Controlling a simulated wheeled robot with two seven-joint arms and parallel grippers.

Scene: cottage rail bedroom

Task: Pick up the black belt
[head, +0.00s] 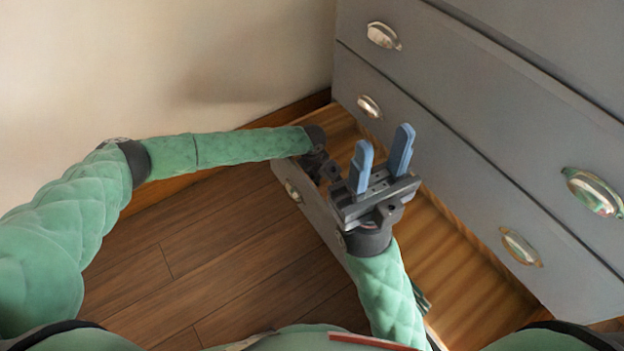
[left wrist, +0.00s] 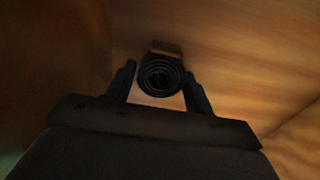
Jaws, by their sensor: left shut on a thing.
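The black belt (left wrist: 162,79) is a rolled coil with a brass-coloured piece, likely its buckle (left wrist: 167,47), at its upper edge. My left gripper (left wrist: 159,73) is shut on the coil, with one finger on each side of it. In the head view my left gripper (head: 326,172) reaches down into the open bottom drawer (head: 440,235) near its far end. The belt is not visible there, hidden behind my right gripper and the drawer front. My right gripper (head: 382,148) is open and empty, its blue fingers pointing up above the drawer.
The grey dresser (head: 460,100) rises on the right, with its upper drawers shut and metal cup handles (head: 383,35). The open drawer's front panel (head: 318,207) stands between the wooden floor (head: 190,255) and the drawer inside. A beige wall (head: 180,70) is at the far left.

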